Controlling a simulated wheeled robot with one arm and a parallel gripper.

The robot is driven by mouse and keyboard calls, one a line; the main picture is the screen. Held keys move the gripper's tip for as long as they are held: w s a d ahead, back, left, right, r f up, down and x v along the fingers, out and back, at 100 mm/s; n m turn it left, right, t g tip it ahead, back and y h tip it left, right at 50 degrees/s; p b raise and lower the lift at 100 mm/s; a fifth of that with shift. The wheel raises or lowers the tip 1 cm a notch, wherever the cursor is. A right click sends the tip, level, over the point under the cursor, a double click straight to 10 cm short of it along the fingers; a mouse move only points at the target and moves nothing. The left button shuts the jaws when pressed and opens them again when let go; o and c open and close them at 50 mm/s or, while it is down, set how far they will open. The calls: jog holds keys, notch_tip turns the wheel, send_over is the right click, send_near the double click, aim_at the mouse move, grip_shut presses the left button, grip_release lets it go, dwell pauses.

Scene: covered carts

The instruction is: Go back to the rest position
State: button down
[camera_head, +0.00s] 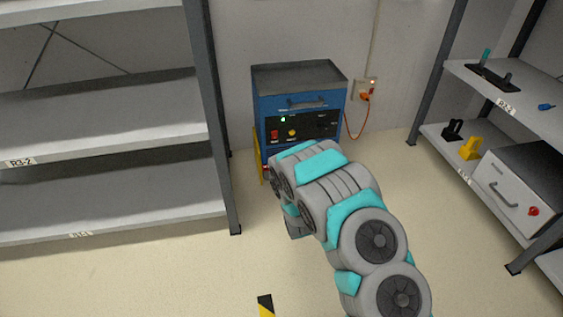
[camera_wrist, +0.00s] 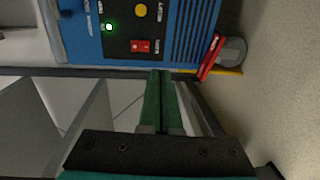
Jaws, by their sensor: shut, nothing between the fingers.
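My gripper (camera_wrist: 161,75) shows in the wrist view with its two green fingers pressed together and nothing between them. The gripper's fingers are hidden behind my arm there. The cabinet's black panel has a lit green lamp (camera_wrist: 109,27), a red switch (camera_wrist: 140,46) and a yellow knob (camera_wrist: 141,10).
A grey shelf rack (camera_head: 110,110) stands empty at left. A right rack (camera_head: 520,95) holds small items and a white box (camera_head: 510,185). An orange cable (camera_head: 359,128) hangs from a wall socket beside the cabinet.

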jog(key=shift+s, duration=0.35)
jog(key=shift+d, duration=0.1)
jog(key=d+r+m+g+h+p, duration=0.25)
jog(key=d+r+m, duration=0.25)
jog(key=d+r, duration=0.3)
jog(key=s+d+r+m+g+h+p, duration=0.25)
jog(key=s+d+r+m+g, duration=0.35)
jog(key=s, duration=0.4)
jog(key=s+d+r+m+g+p, duration=0.1)
jog(key=s+r, duration=0.5)
jog(key=s, duration=0.8)
jog(key=s+d+r+m+g+p, duration=0.1)
jog(key=s+r+m+g, duration=0.4)
jog(key=s, duration=1)
jog(key=s+d+r+m+g+p, duration=0.1)
jog(key=s+d+r+m+g, duration=0.2)
jog(key=s, duration=1.1)
notch_tip(320, 180, up, 4)
jog(key=shift+s+d+f+m+g, duration=0.2)
jog(key=shift+s+d+m+g, duration=0.15)
jog(key=shift+m, duration=0.25)
jog(key=shift+w, duration=0.1)
